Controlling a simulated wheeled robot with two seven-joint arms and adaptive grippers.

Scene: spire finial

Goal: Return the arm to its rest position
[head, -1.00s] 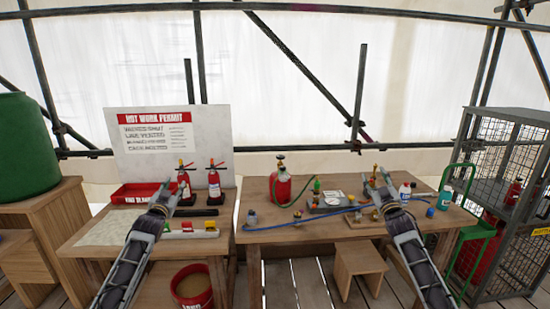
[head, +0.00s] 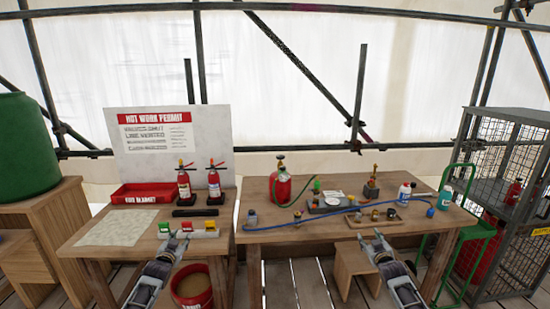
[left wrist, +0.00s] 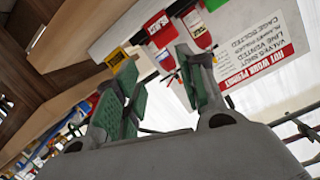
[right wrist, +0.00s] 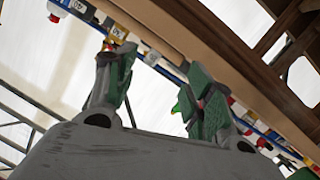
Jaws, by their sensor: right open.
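My left gripper (head: 176,241) is low in front of the left bench, near its front edge. Its two green-padded fingers stand apart in the left wrist view (left wrist: 157,60), with nothing between them. My right gripper (head: 370,239) is in front of the right bench's front edge. Its fingers are also apart and empty in the right wrist view (right wrist: 160,62). Both arms reach in from the bottom of the head view. No object is held by either gripper.
The left bench bears a red tray (head: 140,194), extinguishers (head: 214,180) and small coloured blocks (head: 187,228). The right bench bears a red cylinder (head: 281,186), a blue hose (head: 290,223) and a small tray (head: 391,218). A red bucket (head: 192,292) and wooden stool (head: 352,265) stand below.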

